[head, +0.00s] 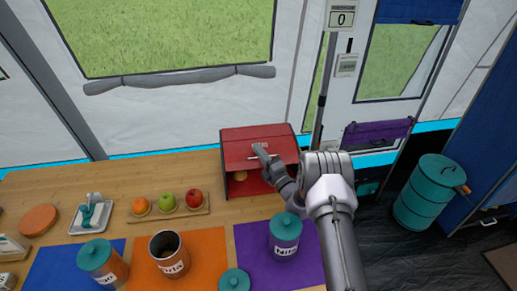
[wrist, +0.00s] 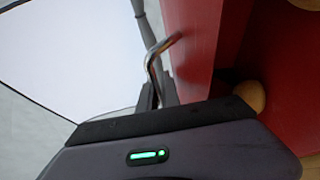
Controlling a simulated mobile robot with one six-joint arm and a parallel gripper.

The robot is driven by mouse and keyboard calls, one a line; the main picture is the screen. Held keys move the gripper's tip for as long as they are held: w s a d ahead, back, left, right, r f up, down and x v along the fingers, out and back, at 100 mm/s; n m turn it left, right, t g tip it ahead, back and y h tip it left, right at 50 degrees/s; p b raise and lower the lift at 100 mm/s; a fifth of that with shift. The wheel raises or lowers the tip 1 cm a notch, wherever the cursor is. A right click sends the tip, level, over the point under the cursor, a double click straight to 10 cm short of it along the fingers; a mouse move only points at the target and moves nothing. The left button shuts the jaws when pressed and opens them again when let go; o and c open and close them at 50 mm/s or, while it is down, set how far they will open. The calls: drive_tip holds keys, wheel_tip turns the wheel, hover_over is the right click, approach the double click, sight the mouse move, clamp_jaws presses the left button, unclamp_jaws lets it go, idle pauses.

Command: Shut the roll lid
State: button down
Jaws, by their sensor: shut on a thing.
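The red box with the roll lid (head: 230,150) stands at the back right of the wooden counter. Its lid (head: 240,139) is partly down, and the lower front is open, with a tan round item (head: 240,176) showing inside. My gripper (head: 261,153) is at the lid's front and shut on the metal handle. In the wrist view the bent handle (wrist: 152,66) runs from the red lid (wrist: 190,40) down to my gripper (wrist: 158,102). The tan item (wrist: 250,95) shows beside the lid in the wrist view. The fingertips are partly hidden.
A board with three fruits (head: 166,209) lies left of the box. A teal-lidded jar (head: 285,232) stands on the purple mat (head: 255,245) in front. A teal barrel (head: 425,195) stands right.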

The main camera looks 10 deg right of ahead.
drive_tip(key=shift+s+f, duration=0.1)
drive_tip(key=shift+s, duration=0.1)
idle(0.3)
drive_tip(key=c, duration=1.8)
unclamp_jaws()
drive_tip(key=shift+c, duration=0.2)
